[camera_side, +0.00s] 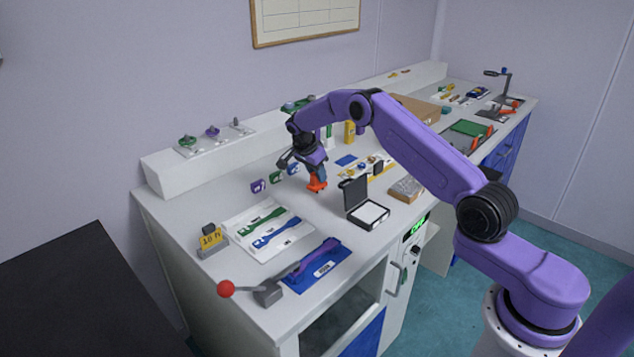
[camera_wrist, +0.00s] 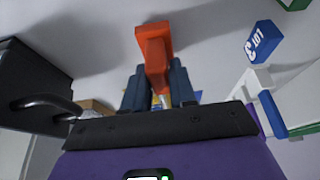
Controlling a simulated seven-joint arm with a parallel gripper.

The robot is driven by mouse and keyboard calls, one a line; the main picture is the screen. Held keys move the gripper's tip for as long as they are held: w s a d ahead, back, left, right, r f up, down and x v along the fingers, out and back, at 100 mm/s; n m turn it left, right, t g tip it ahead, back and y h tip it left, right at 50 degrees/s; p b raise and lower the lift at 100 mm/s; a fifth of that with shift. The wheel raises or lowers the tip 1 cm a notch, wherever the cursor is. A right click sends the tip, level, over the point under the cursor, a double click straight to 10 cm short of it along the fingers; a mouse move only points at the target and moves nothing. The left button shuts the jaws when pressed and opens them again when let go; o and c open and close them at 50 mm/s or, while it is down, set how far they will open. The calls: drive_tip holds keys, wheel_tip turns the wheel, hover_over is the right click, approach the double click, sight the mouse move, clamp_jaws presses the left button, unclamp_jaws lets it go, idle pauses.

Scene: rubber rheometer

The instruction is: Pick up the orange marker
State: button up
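The orange marker (camera_side: 316,185) is a small block-like piece with a wider end, below my gripper on the white bench top. In the wrist view the orange marker (camera_wrist: 154,45) sits between the two dark fingers, its narrow part against both. My gripper (camera_side: 318,176) points down; in the wrist view my gripper (camera_wrist: 158,85) is shut on it. I cannot tell whether the marker touches the bench or is slightly clear of it.
An open black case (camera_side: 355,193) stands right of the gripper. Small numbered blocks, one purple (camera_side: 258,186), stand to the left. A white tray (camera_side: 262,222) with green and blue specimens lies in front. A red-knobbed lever (camera_side: 226,288) is at the near edge. A blue block (camera_wrist: 262,40) is close by.

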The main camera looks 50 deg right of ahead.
clamp_jaws()
drive_tip(key=shift+r, duration=0.15)
drive_tip(key=shift+r, duration=0.6)
drive_tip(key=s+a+r, duration=0.3)
drive_tip(key=s+r, duration=0.8)
drive_tip(key=s, duration=0.2)
drive_tip(key=shift+s+a+r, duration=0.2)
drive_tip(key=shift+s+r, duration=0.1)
